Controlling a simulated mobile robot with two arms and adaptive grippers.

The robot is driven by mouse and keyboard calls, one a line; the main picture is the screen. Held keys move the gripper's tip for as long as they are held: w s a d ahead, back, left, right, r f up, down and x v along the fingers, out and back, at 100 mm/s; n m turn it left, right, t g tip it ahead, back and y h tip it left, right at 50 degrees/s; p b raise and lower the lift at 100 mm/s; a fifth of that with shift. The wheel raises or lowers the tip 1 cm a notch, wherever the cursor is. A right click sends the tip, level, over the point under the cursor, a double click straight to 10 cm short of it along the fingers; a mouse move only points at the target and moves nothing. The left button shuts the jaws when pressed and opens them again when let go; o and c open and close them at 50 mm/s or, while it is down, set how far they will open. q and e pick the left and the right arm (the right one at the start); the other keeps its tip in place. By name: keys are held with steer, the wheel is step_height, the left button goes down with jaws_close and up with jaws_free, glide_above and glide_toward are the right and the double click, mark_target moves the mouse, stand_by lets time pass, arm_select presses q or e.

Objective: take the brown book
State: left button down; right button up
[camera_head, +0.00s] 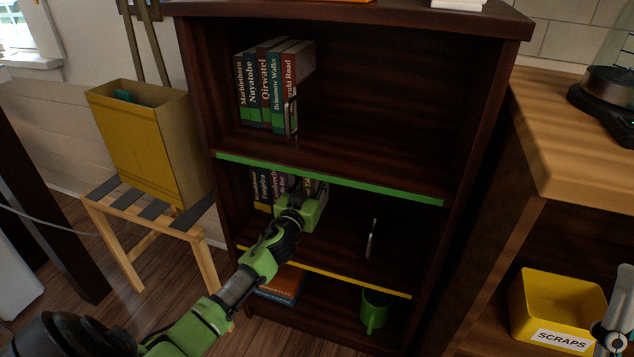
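My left arm reaches from the lower left into the middle shelf of the dark wooden bookcase. My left gripper (303,203) is in front of the standing row of books (263,187) there and hides part of it. Its fingers are not clear, so I cannot tell whether it is open or touching a book. An orange-brown book (286,279) lies flat on the bottom shelf, partly covered by the shelf edge and my arm, with a blue edge below it. I cannot tell whether another brown book stands behind the gripper. My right gripper is not clearly seen.
More books (265,85) stand at the top shelf's left. The middle shelf has a green front edge (330,178) above and a yellow one below. A green mug (375,310) stands on the bottom shelf. A yellow scraps bin (555,305) is right; a yellow box (140,140) is left.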

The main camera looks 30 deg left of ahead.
arm_select(q)
step_height(320, 180, up, 4)
steer(key=p, duration=0.2)
arm_select(e)
steer(key=w+f+g+h, duration=0.3)
steer(key=w+f+g, duration=0.4)
steer(key=w+f, duration=0.3)
arm_select(q)
steer(key=p+v, duration=0.2)
steer(key=v, duration=0.8)
steer(key=shift+s, duration=0.2)
steer(key=p+v, duration=0.1)
steer(key=v, duration=0.8)
arm_select(e)
steer(key=s+d+f+g+h, duration=0.1)
steer(key=f+g, duration=0.6)
steer(key=f, duration=0.8)
steer(key=shift+s+d+f+g+h, duration=0.35)
steer(key=shift+s+h, duration=0.25)
steer(key=shift+s, duration=0.55)
arm_select(q)
steer(key=shift+s, duration=0.15)
arm_select(e)
steer(key=shift+a, duration=0.1)
arm_select(q)
steer(key=c, duration=2.3)
jaws_free()
steer(key=shift+c, duration=0.2)
jaws_close()
